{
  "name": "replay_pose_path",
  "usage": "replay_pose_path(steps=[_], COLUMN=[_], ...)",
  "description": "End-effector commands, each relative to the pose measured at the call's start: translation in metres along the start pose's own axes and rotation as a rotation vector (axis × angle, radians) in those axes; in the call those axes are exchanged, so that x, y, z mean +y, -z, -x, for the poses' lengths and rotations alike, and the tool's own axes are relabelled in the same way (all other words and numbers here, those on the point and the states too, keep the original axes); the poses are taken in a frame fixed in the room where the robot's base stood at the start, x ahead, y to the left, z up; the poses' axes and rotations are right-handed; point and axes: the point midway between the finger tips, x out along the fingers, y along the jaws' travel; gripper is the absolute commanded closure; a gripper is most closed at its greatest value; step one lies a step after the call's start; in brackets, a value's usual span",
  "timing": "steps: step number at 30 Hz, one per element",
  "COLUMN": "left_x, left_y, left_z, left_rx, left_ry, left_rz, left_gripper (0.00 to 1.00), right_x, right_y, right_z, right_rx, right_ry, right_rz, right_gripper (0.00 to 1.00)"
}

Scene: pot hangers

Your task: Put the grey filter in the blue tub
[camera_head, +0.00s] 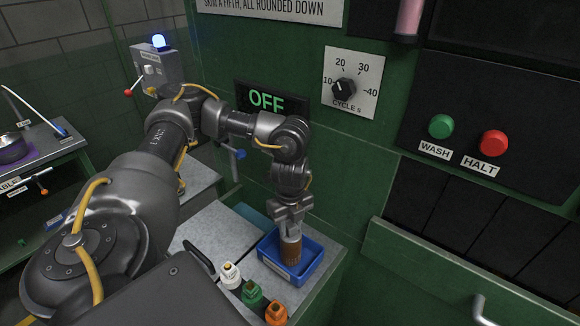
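The blue tub (313,266) stands on the grey worktop in the lower middle. A brown cylinder (291,252) with a grey upper part stands upright inside the tub's outline; it looks like the filter, its grey part being at the top. My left gripper (290,232) points down from above with its fingers at the cylinder's grey top, and it looks shut on it. I cannot tell whether the cylinder's foot touches the tub floor. My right gripper is out of view.
A white-capped bottle (230,275), a green one (252,293) and an orange one (276,313) stand in front-left of the tub. A green machine wall with an OFF display (266,100), a dial (344,88) and WASH and HALT buttons rises behind. A handle (482,310) sticks out at lower right.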

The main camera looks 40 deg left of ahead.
Motion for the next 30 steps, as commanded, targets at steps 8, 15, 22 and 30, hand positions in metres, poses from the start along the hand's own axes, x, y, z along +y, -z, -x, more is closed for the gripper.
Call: replay_pose_path(steps=[8,15,22,30], left_x=[0.001,-0.001,-0.001,-0.001], left_y=[0.0,0.0,-0.001,0.0], left_z=[0.0,0.014,0.064,0.106], left_rx=[-0.001,0.0,-0.003,-0.002], left_ry=[-0.002,0.003,0.006,0.004], left_rz=[0.001,0.001,-0.001,-0.001], left_gripper=[0.51,0.51,0.51,0.51], right_x=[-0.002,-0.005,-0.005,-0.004], right_y=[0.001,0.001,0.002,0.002], right_z=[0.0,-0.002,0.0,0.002], right_rx=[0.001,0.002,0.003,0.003], right_ry=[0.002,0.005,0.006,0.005], right_rz=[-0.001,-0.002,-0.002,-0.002], right_gripper=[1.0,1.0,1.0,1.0])
